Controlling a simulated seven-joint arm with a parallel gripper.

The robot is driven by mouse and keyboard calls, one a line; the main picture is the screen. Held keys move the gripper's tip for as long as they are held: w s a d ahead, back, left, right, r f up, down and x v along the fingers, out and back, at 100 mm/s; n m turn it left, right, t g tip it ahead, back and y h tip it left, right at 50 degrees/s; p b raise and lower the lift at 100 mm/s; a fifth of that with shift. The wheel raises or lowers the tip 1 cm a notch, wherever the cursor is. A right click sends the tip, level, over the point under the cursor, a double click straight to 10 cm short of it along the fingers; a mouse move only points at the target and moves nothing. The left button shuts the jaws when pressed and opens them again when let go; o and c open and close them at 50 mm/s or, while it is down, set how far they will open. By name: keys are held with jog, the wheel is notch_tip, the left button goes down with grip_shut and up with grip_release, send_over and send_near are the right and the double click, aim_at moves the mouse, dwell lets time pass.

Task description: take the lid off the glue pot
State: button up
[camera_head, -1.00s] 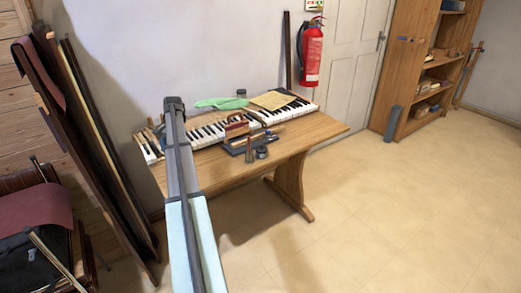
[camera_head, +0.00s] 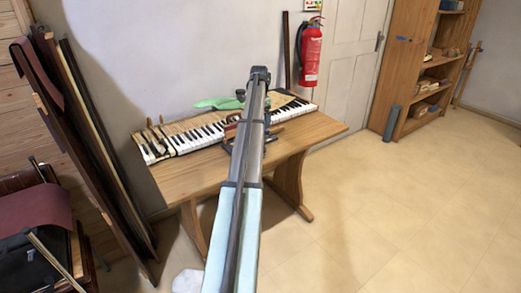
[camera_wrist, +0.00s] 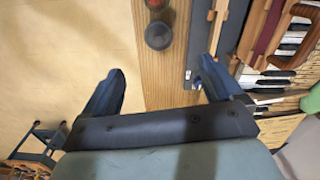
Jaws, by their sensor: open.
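In the wrist view a small dark round-topped pot (camera_wrist: 158,36) stands on the bare wooden table top, seen from above. It may be the glue pot; a separate lid edge cannot be made out. My gripper (camera_wrist: 161,67) is open and empty. The pot lies beyond its fingertips, between their lines, with nothing touching it. In the head view my arm hides this pot and the gripper's fingers.
The table (camera_head: 190,178) carries piano keys (camera_head: 195,138) and a green cloth (camera_head: 217,103). In the wrist view, a small reddish object (camera_wrist: 156,4) stands just past the pot, and a dark flat board (camera_wrist: 203,35) with wooden pieces lies right. Floor shows left.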

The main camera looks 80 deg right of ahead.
notch_tip(320, 180, down, 8)
jog(key=shift+f, duration=0.1)
jog(key=shift+s+d+f, duration=0.1)
jog(key=shift+s+f, duration=0.05)
jog(key=shift+f, duration=1.15)
jog(key=shift+s+f, duration=0.1)
jog(key=shift+f, duration=1.2)
jog(key=c, duration=1.1)
